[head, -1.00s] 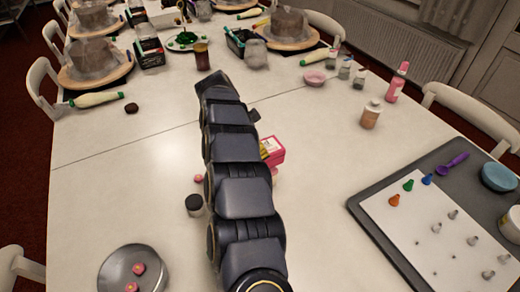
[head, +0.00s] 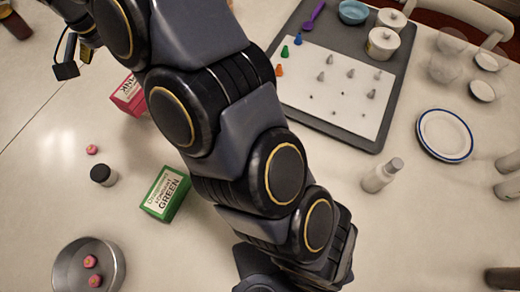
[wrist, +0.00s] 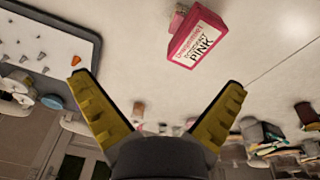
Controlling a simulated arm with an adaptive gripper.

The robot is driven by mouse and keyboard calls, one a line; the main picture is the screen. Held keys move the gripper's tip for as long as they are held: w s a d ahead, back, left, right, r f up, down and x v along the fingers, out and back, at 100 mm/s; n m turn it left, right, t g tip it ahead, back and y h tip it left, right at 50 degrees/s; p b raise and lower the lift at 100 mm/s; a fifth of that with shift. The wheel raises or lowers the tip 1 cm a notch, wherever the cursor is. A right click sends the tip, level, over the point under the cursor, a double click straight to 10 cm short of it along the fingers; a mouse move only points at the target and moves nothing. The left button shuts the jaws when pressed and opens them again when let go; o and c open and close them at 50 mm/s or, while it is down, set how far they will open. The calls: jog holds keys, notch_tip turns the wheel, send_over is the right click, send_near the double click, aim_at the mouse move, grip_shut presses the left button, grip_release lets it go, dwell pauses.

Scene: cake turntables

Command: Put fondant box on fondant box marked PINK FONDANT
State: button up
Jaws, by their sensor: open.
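The pink fondant box (head: 130,97) stands on the table at the left in the head view, partly hidden by my arm. Its label, reading PINK, shows in the wrist view (wrist: 197,37), beyond my fingers. The green fondant box (head: 165,193), labelled GREEN, rests on the table below and right of the pink box in the head view. It is not seen in the wrist view. My gripper (wrist: 158,82) is open with its yellow-padded fingers wide apart and nothing between them. The pink box is apart from the fingers.
A small dark-lidded jar (head: 103,175) and a metal pan (head: 60,268) with pink pieces are near the green box. A grey tray (head: 283,50) with a white sheet and nozzles lies to the right. A white bottle (head: 381,175) and a plate (head: 445,135) stand farther right.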

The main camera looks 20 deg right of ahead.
jog(key=s+d+r+n+g, duration=0.1)
jog(key=s+d+r+n, duration=0.3)
jog(key=s+d, duration=0.55)
jog(key=s+d+g, duration=0.1)
jog(key=s+d, duration=0.5)
jog(key=s, duration=0.4)
jog(key=s+d+n+y, duration=0.1)
jog(key=s+d, duration=0.6)
jog(key=s, duration=0.4)
jog(key=shift+f+g, duration=0.3)
jog(key=shift+g, duration=0.1)
